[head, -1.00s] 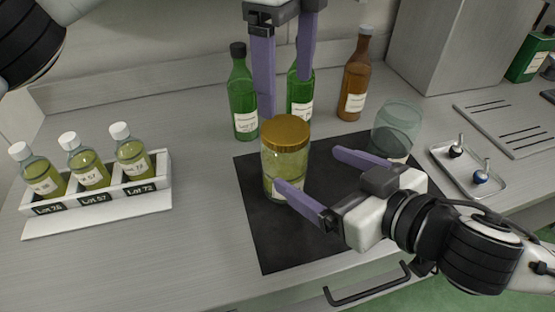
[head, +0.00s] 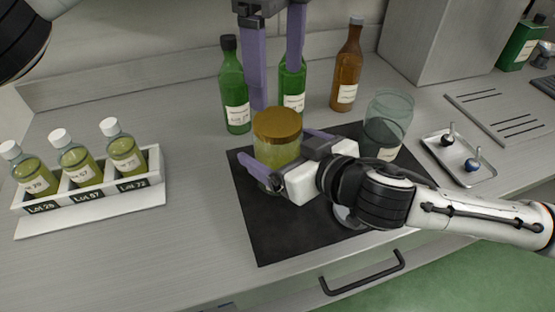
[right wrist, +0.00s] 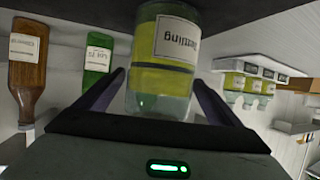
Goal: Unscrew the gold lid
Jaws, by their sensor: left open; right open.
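The jar (head: 276,153) has a gold lid (head: 277,124) and yellow-green contents, and stands upright on a black mat (head: 270,235). My right gripper (head: 277,152) is open low around the jar, one finger on its near left side, the other partly hidden behind it. In the right wrist view the jar (right wrist: 162,75) appears upside down between the two fingers, its label showing, with gaps beside it. My left gripper (head: 275,88) is open and empty, pointing down above and behind the lid.
Green bottles (head: 234,92) and a brown bottle (head: 347,70) stand behind the mat. An empty glass jar (head: 386,125) stands at its right. A small tray (head: 470,176) lies further right. A white rack (head: 90,207) of sample bottles stands left, with clear counter between.

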